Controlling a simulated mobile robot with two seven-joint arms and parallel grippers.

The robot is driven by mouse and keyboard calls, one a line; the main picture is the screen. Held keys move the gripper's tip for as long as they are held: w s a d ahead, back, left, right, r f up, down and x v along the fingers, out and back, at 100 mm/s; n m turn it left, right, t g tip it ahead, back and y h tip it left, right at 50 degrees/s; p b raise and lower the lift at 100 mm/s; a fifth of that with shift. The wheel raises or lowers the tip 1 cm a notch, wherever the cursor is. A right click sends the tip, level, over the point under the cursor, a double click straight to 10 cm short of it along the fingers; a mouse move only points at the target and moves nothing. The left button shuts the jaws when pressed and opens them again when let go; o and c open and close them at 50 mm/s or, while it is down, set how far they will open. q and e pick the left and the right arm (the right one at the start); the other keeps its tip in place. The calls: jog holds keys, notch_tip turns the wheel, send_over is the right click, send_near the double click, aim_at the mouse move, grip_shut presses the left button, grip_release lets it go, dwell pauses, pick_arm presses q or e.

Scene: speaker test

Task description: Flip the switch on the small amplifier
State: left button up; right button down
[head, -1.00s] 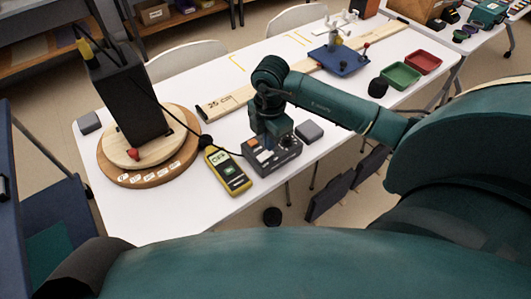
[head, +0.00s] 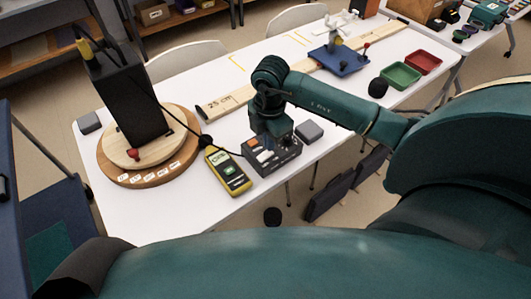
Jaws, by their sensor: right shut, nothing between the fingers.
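The small amplifier (head: 284,160) is a dark box with small coloured and pale patches and knobs on its top. It stands near the table's front edge in the head view. My right arm reaches in from the right, and my right gripper (head: 268,140) points down at the amplifier's top. The gripper is shut with nothing in it. It covers part of the amplifier's top, and I cannot make out the switch or whether the fingertips touch it. My left gripper is not in view.
A yellow meter (head: 228,172) lies just left of the amplifier, and a grey block (head: 309,132) sits to its right. A black speaker (head: 130,95) stands on a round wooden turntable (head: 113,172). A wooden ruler (head: 228,102) lies behind. Green (head: 400,76) and red trays are farther right.

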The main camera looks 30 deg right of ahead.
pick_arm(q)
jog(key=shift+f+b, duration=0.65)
pick_arm(e)
jog(key=shift+f, duration=1)
jog(key=shift+r+p, duration=0.45)
jog(key=shift+r, duration=0.05)
jog(key=shift+r+p, duration=0.6)
jog(key=shift+r, duration=0.1)
jog(key=shift+r+p, duration=0.3)
jog(key=shift+r, duration=0.05)
jog(key=shift+r+p, duration=0.6)
jog(key=shift+r, duration=0.05)
notch_tip(320, 180, up, 2)
jog(key=shift+p, duration=0.85)
jog(key=shift+r+p, duration=0.3)
jog(key=shift+r, duration=0.1)
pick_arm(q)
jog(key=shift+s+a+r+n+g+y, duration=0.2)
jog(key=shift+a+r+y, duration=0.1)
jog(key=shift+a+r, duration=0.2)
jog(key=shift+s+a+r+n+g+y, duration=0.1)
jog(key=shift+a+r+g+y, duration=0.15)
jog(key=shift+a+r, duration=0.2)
